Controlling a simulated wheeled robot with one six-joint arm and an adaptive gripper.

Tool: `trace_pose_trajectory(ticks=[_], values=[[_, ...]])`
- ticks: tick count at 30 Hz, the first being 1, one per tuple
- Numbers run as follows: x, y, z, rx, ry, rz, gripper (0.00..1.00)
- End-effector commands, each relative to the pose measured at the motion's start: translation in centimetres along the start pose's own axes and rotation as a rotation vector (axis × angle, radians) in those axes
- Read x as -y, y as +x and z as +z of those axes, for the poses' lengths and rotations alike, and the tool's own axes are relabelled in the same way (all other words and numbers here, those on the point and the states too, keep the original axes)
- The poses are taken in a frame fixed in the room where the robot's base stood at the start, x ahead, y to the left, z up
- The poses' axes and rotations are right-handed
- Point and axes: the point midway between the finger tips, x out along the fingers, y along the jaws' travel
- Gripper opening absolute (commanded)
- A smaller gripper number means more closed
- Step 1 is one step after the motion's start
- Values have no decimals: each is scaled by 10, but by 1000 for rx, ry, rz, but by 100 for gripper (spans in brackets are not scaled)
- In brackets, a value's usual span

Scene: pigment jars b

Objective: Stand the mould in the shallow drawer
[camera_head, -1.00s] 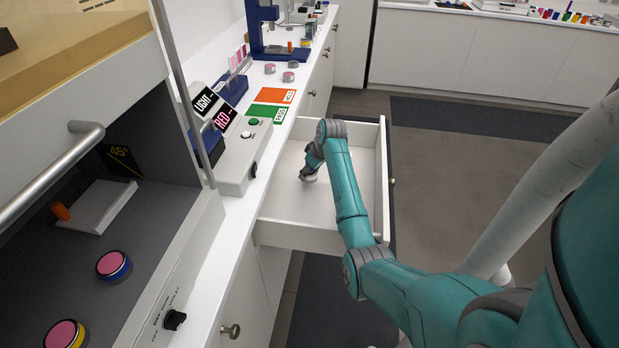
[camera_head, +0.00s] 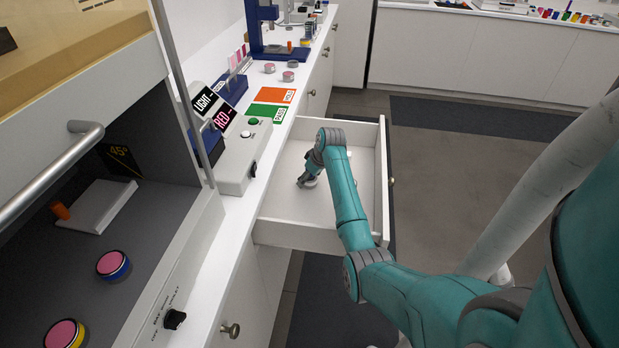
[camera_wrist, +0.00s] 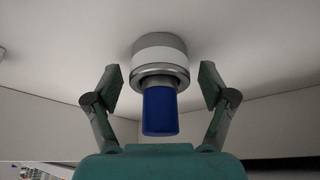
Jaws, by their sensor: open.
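The mould (camera_wrist: 160,60) shows in the wrist view as a round grey and white body with a metal collar and a blue stem (camera_wrist: 160,112). Its wide end appears to rest on the pale floor of the open shallow drawer (camera_head: 287,233), with the stem pointing toward my palm. My gripper (camera_wrist: 160,80) is open, its two fingers on either side of the mould with gaps between. In the head view my gripper (camera_head: 308,182) is low inside the drawer, towards its left side; the mould is mostly hidden there.
The drawer's walls stand close around my arm. On the counter at left are a grey control box (camera_head: 240,160), green card (camera_head: 268,113) and orange card (camera_head: 272,95). A booth with pink-topped jars (camera_head: 113,265) is at lower left. The floor at right is clear.

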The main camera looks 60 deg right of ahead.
Motion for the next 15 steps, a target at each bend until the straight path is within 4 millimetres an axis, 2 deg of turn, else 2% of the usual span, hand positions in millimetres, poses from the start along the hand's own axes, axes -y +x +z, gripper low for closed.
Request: trace_pose_trajectory(ticks=[5, 15], values=[[0, -10, -1, -1, 0, 1, 82], [-1, -74, -1, -2, 1, 2, 82]])
